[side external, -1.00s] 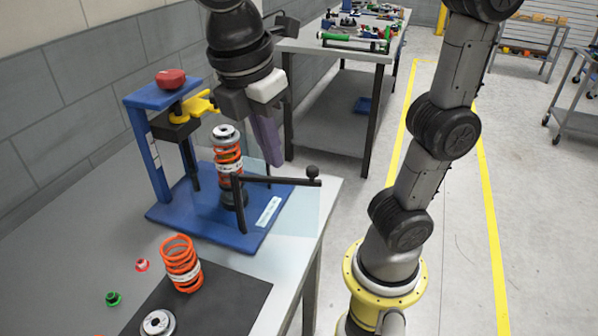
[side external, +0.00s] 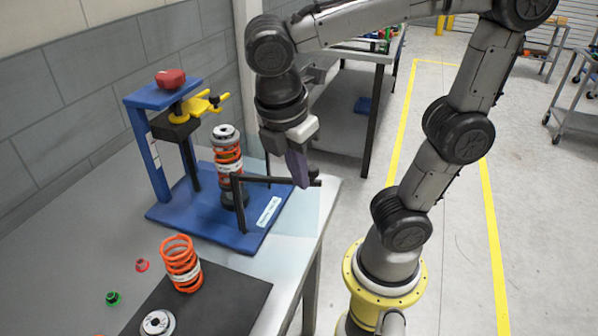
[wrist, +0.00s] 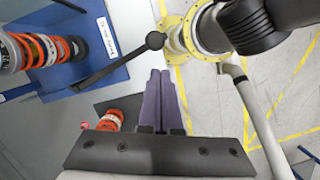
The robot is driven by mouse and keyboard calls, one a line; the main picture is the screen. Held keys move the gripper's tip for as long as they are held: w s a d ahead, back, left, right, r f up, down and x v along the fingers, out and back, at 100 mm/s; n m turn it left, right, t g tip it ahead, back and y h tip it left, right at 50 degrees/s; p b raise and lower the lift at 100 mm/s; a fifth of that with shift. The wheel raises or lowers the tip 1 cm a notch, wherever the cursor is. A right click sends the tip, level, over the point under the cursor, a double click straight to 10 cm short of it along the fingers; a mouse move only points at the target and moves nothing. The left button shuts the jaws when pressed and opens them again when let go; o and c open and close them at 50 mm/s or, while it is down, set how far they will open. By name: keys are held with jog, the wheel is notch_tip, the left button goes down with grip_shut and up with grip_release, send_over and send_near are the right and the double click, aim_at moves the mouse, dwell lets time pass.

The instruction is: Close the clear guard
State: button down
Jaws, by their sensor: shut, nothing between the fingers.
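The clear guard (side external: 304,216) shows as a faint transparent panel beside the blue press fixture (side external: 160,213), swung out over the table's right edge. Its black bar (side external: 258,180) runs right from a black post. In the wrist view the bar (wrist: 112,68) ends in a round black knob (wrist: 155,40). My gripper (side external: 303,184) is shut and empty, pointing down at the bar's outer end, and it hides the knob in the side view. In the wrist view the closed fingertips (wrist: 160,72) appear just below the knob; I cannot tell whether they touch.
An orange spring assembly (side external: 228,160) stands upright in the fixture under a yellow clamp (side external: 200,106). A loose orange spring (side external: 181,264) and a metal ring (side external: 158,323) are on a black mat (side external: 225,299). Red and green caps (side external: 112,298) lie left. Another workbench stands behind.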

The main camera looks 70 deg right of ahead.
jog(key=shift+w+d+n+t, duration=0.1)
jog(key=shift+d+n+t, duration=0.4)
jog(key=shift+d+n, duration=1.4)
jog(key=w+d+n+t, duration=0.1)
jog(key=w+d+n, duration=0.6)
jog(key=w+d, duration=0.3)
jog(key=shift+w+d+t, duration=0.15)
jog(key=shift+d+t, duration=0.05)
jog(key=shift+t, duration=0.1)
jog(key=shift+w, duration=0.1)
